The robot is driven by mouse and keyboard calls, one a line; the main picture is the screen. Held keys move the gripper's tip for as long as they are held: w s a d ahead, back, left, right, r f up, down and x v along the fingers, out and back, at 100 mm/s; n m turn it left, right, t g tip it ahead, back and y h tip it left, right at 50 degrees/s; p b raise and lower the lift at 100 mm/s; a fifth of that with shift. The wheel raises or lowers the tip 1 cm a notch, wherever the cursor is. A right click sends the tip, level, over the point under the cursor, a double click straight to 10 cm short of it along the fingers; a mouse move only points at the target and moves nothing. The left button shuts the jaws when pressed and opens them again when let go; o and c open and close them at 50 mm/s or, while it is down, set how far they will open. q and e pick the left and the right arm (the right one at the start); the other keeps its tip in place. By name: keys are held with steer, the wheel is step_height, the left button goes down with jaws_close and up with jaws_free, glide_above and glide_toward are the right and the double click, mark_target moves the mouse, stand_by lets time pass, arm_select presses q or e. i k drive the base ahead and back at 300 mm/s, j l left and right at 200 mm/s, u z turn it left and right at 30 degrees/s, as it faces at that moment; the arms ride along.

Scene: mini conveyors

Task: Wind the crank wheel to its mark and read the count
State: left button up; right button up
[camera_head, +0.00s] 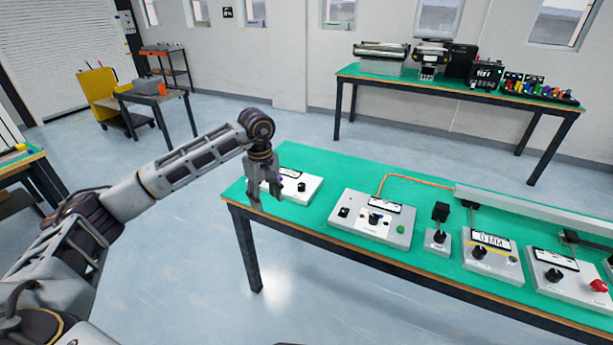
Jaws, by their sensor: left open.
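My left gripper (266,198) hangs open and empty, pointing down, over the left end of the green-topped table (320,162). Directly behind it is a white box (312,187) with a small label or display and a black knob. The gripper covers part of this box, and a small purple bit shows beside its fingers. I cannot clearly make out the crank wheel, its mark or a readable count; a wheel may be hidden behind the gripper. My right gripper is not in view.
To the right on the table stand a grey panel with a green button (372,219), a small lever block (438,241), a panel with a yellow stripe (491,258) and one with a red button (566,280). An orange cable (420,180) lies behind. Floor left of the table is clear.

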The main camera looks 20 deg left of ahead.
mark_target(301, 186)
steer(key=i, duration=0.9)
